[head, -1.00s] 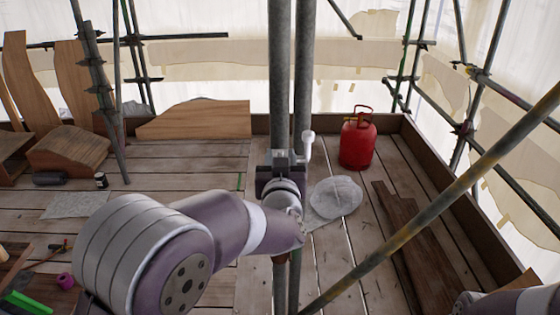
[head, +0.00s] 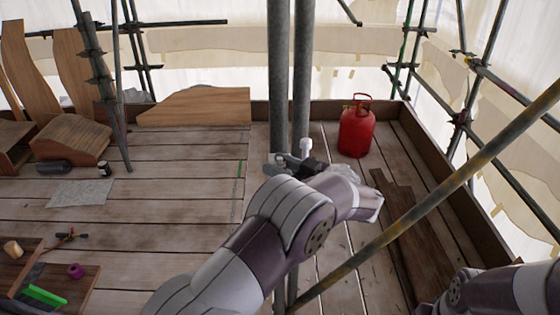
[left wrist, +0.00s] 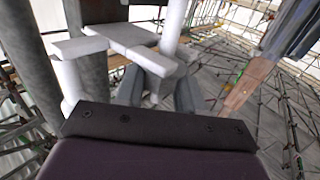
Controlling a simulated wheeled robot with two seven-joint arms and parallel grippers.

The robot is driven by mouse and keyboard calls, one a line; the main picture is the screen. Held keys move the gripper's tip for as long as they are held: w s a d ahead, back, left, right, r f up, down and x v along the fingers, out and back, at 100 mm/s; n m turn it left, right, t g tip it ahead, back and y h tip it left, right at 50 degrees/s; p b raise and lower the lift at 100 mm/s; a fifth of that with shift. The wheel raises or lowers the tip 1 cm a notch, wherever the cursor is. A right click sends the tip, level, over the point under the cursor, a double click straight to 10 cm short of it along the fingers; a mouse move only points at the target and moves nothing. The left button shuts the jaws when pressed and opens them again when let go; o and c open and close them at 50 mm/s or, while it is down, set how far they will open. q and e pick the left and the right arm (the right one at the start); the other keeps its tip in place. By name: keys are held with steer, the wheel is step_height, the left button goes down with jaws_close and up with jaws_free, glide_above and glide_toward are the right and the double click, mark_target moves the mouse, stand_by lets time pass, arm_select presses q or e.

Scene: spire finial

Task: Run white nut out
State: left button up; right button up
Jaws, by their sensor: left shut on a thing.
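The white nut (head: 306,147) shows as a small pale upright piece at the clamp (head: 280,163) on the two grey upright poles, near the middle of the head view. My left gripper (head: 304,166) is at the clamp, just below the white piece, partly hidden by my own wrist. In the left wrist view, white parts (left wrist: 150,58) stand right in front of my gripper, with a white post rising from them. The two grey fingers (left wrist: 158,93) are shut on a white part there; their exact contact is hard to see. My right gripper is out of view.
The two grey poles (head: 278,75) rise beside my left arm. A slanting pole (head: 440,200) crosses the right side. A red gas bottle (head: 357,131) stands behind on the plank deck. Dark boards (head: 400,225) lie at right.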

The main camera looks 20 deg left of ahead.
arm_select(q)
steer(key=shift+r+n+g+y, duration=0.15)
steer(key=shift+n+g+y, duration=0.45)
steer(key=shift+n+g, duration=1.4)
steer(key=shift+g, duration=0.7)
steer(key=o, duration=0.9)
steer(key=shift+o, duration=0.2)
steer(key=shift+a, duration=0.1)
